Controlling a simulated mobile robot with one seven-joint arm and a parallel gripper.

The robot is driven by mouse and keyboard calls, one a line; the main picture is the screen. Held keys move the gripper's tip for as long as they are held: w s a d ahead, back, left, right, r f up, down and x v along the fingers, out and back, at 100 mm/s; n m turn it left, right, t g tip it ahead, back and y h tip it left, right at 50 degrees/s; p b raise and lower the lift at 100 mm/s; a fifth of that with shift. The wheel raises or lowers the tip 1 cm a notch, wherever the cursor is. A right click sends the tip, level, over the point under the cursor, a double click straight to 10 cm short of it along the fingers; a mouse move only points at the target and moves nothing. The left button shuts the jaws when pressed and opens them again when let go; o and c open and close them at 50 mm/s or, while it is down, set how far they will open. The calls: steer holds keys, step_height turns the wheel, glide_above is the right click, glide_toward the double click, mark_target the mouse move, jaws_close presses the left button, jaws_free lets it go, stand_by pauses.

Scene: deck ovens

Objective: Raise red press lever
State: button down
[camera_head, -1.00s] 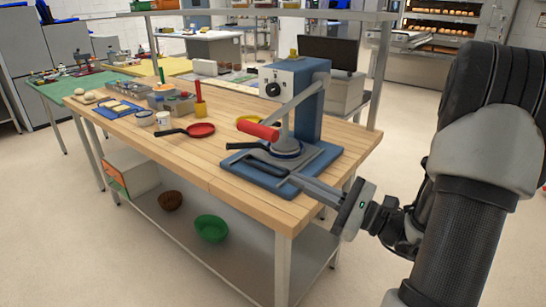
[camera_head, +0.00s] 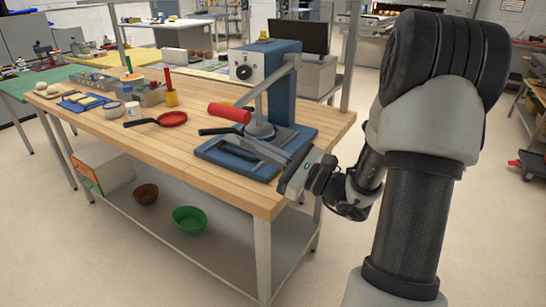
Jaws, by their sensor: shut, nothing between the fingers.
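The press stands on the near right part of the wooden table, with a blue column (camera_head: 281,100) and a blue base (camera_head: 215,157). Its lever is a grey bar (camera_head: 272,82) sloping down to the left, ending in a red cylindrical grip (camera_head: 230,112). A black handle (camera_head: 220,131) sticks out left below the grip. My gripper (camera_head: 243,143) reaches in from the right, low over the base and below the red grip. Its fingers are shut and empty. They look apart from the red grip; whether they touch the press's lower parts I cannot tell.
On the wooden table (camera_head: 160,155), a red pan (camera_head: 172,118), white cups (camera_head: 132,108) and a red and yellow utensil holder (camera_head: 171,98) stand left of the press. A green bowl (camera_head: 189,219) and a brown bowl (camera_head: 146,193) sit on the lower shelf. The front tabletop is clear.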

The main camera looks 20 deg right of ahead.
steer(key=r, duration=0.1)
steer(key=a+r, duration=0.1)
steer(key=r, duration=0.1)
steer(key=a+r, duration=0.1)
steer(key=shift+w+r, duration=0.15)
steer(key=shift+w, duration=0.25)
